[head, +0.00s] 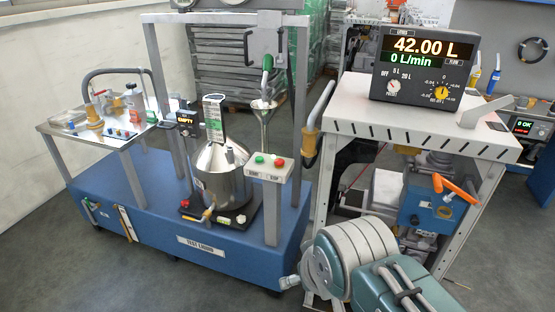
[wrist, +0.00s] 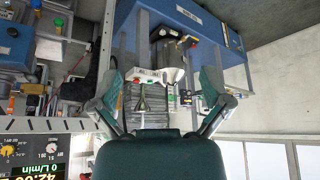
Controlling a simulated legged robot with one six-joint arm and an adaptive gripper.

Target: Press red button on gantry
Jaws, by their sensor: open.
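The gantry (head: 225,18) is a grey upright frame on a blue base. A pale button box (head: 270,169) on its right post carries a red button (head: 279,162) on the right and a green button (head: 259,158) on the left. In the wrist view, which looks upside down, the button box (wrist: 160,77) lies beyond the gap between my fingers. My gripper (wrist: 163,80) is open and empty, its two fingers spread left and right. No contact with the box shows. My fingers do not show in the head view.
A steel vessel (head: 217,175) and funnel (head: 262,108) stand within the gantry. To the right, a metal table (head: 400,128) carries a meter (head: 424,66) reading 42.00 L and 0 L/min. Floor at the front left is clear.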

